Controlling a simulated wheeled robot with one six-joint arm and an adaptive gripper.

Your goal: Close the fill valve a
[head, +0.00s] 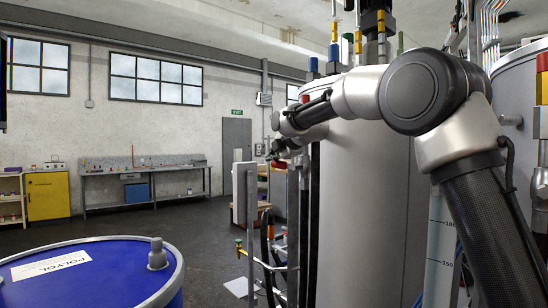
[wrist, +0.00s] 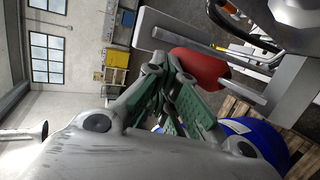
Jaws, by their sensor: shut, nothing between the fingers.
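A red valve handle (wrist: 203,67) shows in the wrist view just to the right of my fingertips, in front of a grey panel. I cannot tell whether the fingers touch it. My gripper (wrist: 165,72) is shut and empty, its green-padded fingers together. In the head view my gripper (head: 273,154) is at the left end of my arm, beside the large grey tank, and a small red part (head: 279,164) shows just under it. The valve body is mostly hidden, and no letter marking it is readable.
A blue drum labelled POLYOL (head: 95,272) stands at the lower left. The large grey tank (head: 362,200) stands close to my arm. Hoses and pipes (head: 268,265) hang below the panel (head: 244,195). The floor toward the workbench (head: 145,184) is clear.

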